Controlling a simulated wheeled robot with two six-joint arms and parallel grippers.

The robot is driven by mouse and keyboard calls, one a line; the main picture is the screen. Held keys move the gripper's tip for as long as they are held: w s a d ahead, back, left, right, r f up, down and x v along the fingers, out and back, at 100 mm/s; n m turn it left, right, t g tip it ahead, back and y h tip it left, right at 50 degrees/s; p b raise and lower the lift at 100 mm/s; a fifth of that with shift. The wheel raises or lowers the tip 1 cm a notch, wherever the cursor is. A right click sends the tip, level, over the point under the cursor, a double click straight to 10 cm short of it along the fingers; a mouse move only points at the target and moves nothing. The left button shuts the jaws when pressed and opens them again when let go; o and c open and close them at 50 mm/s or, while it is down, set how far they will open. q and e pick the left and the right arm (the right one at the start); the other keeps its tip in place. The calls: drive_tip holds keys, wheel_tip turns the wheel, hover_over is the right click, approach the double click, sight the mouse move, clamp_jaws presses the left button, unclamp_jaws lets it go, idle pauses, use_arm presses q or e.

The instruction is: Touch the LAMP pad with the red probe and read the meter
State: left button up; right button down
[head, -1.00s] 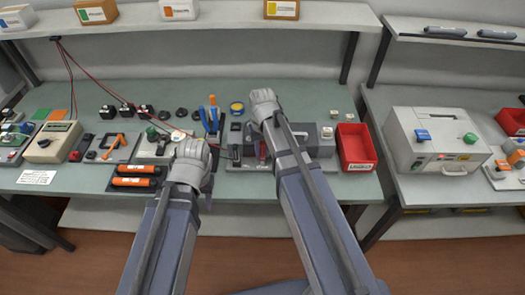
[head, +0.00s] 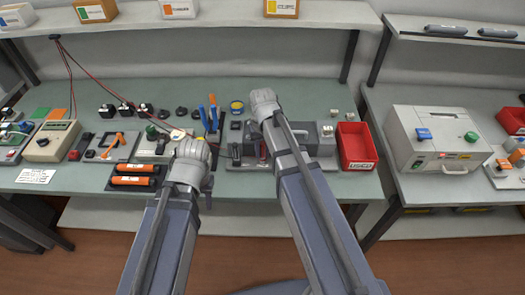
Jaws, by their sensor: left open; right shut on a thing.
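The meter (head: 53,141) is a beige box with a pale display at the left of the bench; its reading is too small to make out. Red and dark leads (head: 90,83) run from a shelf hook to the meter and rightward towards my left gripper. I cannot make out the red probe itself or a LAMP label. My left gripper (head: 192,149) is open above the bench, near a small pale-yellow spot (head: 177,135). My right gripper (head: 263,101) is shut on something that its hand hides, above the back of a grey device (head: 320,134).
Orange cylinders (head: 134,181) lie at the front left. Blue-handled tools (head: 213,113) stand between my grippers. A red bin (head: 356,147) sits at the bench's right end. A large pale machine (head: 434,140) stands on the right bench. A shelf with boxes (head: 178,9) runs above.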

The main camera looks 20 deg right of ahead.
sight(263, 143)
idle(0.4)
wheel_tip(263, 143, up, 7)
drive_tip(key=p, duration=0.7)
idle(0.3)
idle(1.4)
